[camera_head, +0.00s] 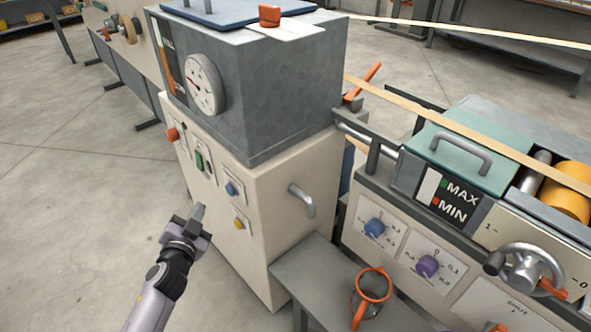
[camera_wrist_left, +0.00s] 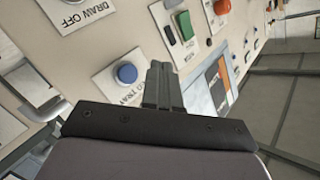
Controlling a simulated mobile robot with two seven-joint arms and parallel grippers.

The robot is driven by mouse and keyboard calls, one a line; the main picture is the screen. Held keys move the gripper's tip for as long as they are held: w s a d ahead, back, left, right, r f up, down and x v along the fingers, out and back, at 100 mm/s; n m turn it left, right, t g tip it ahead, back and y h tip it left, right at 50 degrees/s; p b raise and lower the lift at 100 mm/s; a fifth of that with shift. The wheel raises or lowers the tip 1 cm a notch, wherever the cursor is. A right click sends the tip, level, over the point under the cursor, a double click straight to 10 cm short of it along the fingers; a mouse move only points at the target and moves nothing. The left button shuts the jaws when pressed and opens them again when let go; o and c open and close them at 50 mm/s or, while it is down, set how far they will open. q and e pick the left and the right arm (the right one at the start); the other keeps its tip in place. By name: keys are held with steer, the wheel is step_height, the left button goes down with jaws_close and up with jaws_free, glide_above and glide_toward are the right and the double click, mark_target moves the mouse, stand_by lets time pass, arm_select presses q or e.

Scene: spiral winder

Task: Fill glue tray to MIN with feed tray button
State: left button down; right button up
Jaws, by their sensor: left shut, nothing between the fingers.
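The blue button (camera_head: 231,189) sits on the cream front panel of the tank cabinet, below the green switch (camera_head: 202,160). In the left wrist view the blue button (camera_wrist_left: 126,73) has a label whose readable part looks like "TRAY". My left gripper (camera_head: 197,213) is shut and empty, in front of the panel to the left of the button in the head view. In the wrist view its fingertips (camera_wrist_left: 160,72) appear beside the button; contact is not visible. The glue tray (camera_head: 475,137) has a green lid. Its MAX/MIN gauge (camera_head: 428,186) shows a pale strip. My right gripper is out of view.
A yellow button (camera_head: 239,224), labelled "DRAW OFF" in the wrist view, is below the blue one. A red knob (camera_head: 173,135) is higher left. A bent grey pipe (camera_head: 304,201) sticks out at right. An orange-rimmed jug (camera_head: 371,291) stands on a low bench. Floor at left is clear.

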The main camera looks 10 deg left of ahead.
mark_target(230, 190)
arm_select(q)
steer(key=s+m+t+b, duration=0.1)
steer(key=m+b, duration=0.6)
steer(key=m, duration=0.1)
steer(key=s+a+m+t+b, duration=0.1)
steer(key=m+t+b, duration=0.1)
steer(key=m+b, duration=0.5)
steer(key=s+a+m+t+b, duration=0.1)
steer(key=m+t+b, duration=0.1)
steer(key=m+b, duration=0.5)
steer(key=shift+a+f+m, duration=0.1)
steer(key=shift+a+m, duration=0.15)
steer(key=shift+m, duration=0.55)
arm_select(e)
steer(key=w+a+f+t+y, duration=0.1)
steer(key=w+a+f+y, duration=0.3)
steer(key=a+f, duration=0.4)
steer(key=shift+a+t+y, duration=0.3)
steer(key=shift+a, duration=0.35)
arm_select(q)
steer(key=shift+w, duration=0.1)
steer(key=w+d+b, duration=0.1)
steer(key=w+d, duration=0.5)
steer(key=shift+w+b, duration=0.25)
steer(key=shift+b, duration=0.15)
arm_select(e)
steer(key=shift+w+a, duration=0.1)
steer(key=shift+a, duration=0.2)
